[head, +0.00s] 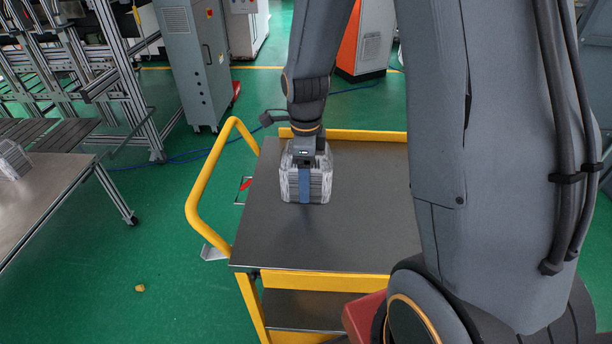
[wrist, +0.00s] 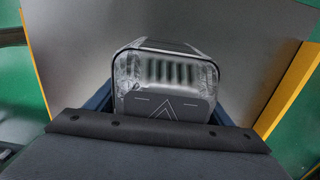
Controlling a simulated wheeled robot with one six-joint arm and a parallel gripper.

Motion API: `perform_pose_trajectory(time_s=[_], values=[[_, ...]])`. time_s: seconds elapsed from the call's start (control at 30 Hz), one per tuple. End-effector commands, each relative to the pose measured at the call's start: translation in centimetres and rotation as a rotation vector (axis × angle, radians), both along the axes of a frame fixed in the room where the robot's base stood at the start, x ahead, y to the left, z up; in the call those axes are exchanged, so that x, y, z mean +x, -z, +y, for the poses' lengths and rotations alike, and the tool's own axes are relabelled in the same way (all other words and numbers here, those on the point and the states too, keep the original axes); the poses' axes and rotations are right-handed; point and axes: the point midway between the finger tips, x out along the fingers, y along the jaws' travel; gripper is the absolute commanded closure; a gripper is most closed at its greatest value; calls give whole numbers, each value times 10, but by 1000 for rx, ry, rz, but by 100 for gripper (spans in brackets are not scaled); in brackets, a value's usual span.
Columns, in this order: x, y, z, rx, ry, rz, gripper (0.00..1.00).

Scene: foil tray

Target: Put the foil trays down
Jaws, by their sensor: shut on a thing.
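The foil trays (head: 321,187) show as a silvery, ribbed stack at the far part of the grey cart top (head: 330,240). My gripper (head: 304,180) reaches down over the stack from above, with a blue finger against its near side. It is shut on the foil trays. In the wrist view, the shiny ribbed top tray (wrist: 170,72) sits between the blue jaws (wrist: 168,125), and a dark plate with an arrow mark covers part of it. The stack looks upright. I cannot tell whether its underside touches the cart top.
The cart top around the stack is clear. A metal table (head: 45,195) at the far left carries another silvery stack (head: 14,160).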

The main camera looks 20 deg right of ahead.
Motion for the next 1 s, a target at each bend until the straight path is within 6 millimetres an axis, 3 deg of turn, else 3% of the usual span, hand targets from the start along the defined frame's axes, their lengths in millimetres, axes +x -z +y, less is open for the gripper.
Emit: perform_pose_trajectory(time_s=[0.33, 0.37, 0.47, 0.77, 1.0], values=[[0, 3, 0, 0, 0, 0, 56], [0, 3, 0, 0, 0, 0, 21], [0, 3, 0, 0, 0, 0, 7], [0, 1, 0, 0, 0, -1, 7], [2, -21, 0, 0, 0, -4, 7]])
